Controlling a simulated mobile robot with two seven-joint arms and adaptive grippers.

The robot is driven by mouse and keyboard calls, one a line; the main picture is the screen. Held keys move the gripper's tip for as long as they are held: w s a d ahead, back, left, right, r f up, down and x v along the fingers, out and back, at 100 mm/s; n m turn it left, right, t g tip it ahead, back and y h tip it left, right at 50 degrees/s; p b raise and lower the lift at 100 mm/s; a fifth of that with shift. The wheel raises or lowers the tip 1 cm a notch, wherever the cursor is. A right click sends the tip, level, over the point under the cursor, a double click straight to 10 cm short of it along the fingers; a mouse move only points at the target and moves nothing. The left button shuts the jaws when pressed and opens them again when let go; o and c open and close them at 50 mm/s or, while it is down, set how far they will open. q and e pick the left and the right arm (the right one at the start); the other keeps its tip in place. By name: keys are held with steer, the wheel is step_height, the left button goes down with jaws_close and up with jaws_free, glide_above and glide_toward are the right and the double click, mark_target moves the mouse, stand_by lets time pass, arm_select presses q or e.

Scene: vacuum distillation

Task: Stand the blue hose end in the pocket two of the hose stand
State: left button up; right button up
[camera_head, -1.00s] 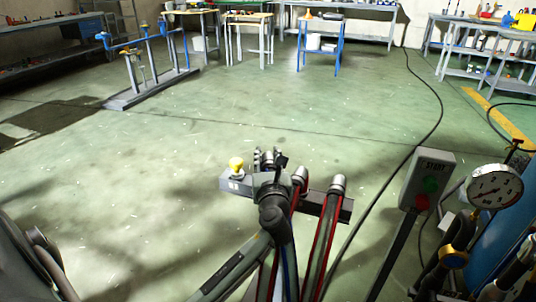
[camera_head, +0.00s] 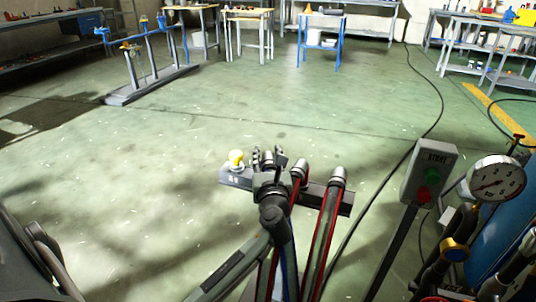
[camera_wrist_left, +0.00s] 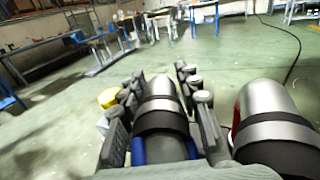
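The hose stand (camera_head: 342,204) is a grey bar low in the middle of the head view. My left gripper (camera_head: 268,157) is at the stand, between a yellow-topped end (camera_head: 236,160) on the left and a red hose's silver end (camera_head: 299,170) on the right. In the left wrist view its fingers (camera_wrist_left: 160,88) lie along both sides of the blue hose end (camera_wrist_left: 160,112), a silver tip with a black band and blue below. The gripper looks shut on it. The gripper hides the pocket below, so I cannot tell whether the end is seated. My right gripper is not in view.
Another red hose end (camera_head: 338,174) stands close on the right and looms large in the left wrist view (camera_wrist_left: 268,108). A START button box (camera_head: 429,174) and pressure gauge (camera_head: 497,182) are farther right. A dark cable crosses the floor; the floor beyond the stand is open.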

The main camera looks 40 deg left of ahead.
arm_select(q)
steer(key=o, duration=0.3)
steer(key=shift+f, duration=0.1)
step_height(320, 180, up, 10)
steer(key=shift+r, duration=0.1)
stand_by(0.4)
stand_by(0.4)
